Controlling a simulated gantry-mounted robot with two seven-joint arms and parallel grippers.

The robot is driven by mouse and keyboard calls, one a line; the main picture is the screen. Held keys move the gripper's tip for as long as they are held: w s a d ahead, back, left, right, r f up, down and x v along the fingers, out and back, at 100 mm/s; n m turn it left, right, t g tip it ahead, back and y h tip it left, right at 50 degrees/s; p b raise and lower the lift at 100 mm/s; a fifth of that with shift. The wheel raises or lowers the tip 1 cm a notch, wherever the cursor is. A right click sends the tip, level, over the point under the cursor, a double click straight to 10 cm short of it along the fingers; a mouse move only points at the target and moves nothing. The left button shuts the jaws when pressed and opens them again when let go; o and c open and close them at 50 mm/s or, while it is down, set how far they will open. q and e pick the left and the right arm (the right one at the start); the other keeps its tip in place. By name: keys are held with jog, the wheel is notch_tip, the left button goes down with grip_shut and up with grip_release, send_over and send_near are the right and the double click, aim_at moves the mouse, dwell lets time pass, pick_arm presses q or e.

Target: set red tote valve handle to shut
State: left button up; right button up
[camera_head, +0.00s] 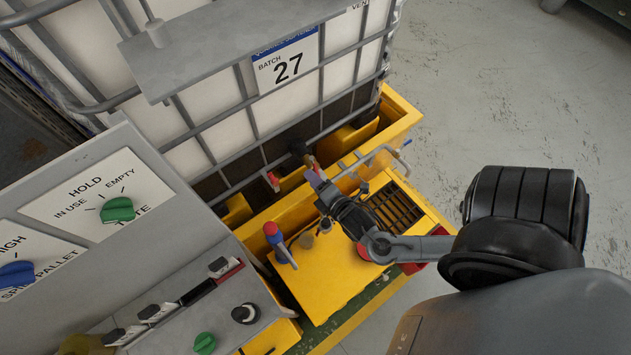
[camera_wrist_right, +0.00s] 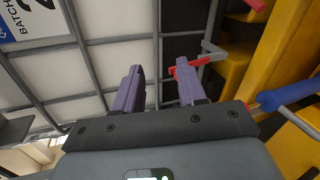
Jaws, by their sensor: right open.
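The tote (camera_head: 190,75) is a white tank in a grey bar cage, with a black valve fitting (camera_head: 301,149) low on its front. A small red piece (camera_head: 272,180) shows left of the fitting, and I cannot tell if it is the valve handle. My right gripper (camera_head: 316,177) is close to the fitting, with purple fingers apart. In the right wrist view, a red bar (camera_wrist_right: 190,64) on a grey bent part lies at the right fingertip; I cannot tell if they touch. The gap between the fingers (camera_wrist_right: 160,72) looks empty. My left gripper is not in view.
A yellow tray (camera_head: 400,103) with a grating (camera_head: 398,206) and a bent grey rail (camera_head: 365,158) surrounds the fitting. A blue-handled lever (camera_head: 278,242) stands on it. A grey control panel (camera_head: 150,150) with knobs is at left. Open floor (camera_head: 500,90) is at right.

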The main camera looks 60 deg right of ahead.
jog(key=s+d+f+n+t+h+b, duration=0.1)
jog(key=d+f+b, duration=0.1)
jog(key=f, duration=0.2)
jog(key=s+d+f+n+b, duration=0.2)
jog(key=f+b, duration=0.1)
jog(key=f, duration=0.2)
jog(key=n+b, duration=0.1)
jog(key=b, duration=0.3)
send_near(316, 171)
jog(key=f, duration=0.1)
jog(key=x, duration=0.8)
jog(key=shift+w+b, duration=0.25)
jog(key=shift+b, duration=0.1)
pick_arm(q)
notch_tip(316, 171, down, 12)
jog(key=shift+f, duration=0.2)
pick_arm(e)
jog(key=shift+w+d+f, duration=0.1)
jog(key=shift+w+f, duration=0.05)
jog(key=shift+w, duration=0.2)
jog(key=shift+w+d+f, duration=0.1)
jog(key=shift+w+d, duration=0.05)
jog(key=shift+w, duration=0.2)
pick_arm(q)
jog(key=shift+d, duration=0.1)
pick_arm(e)
grip_shut()
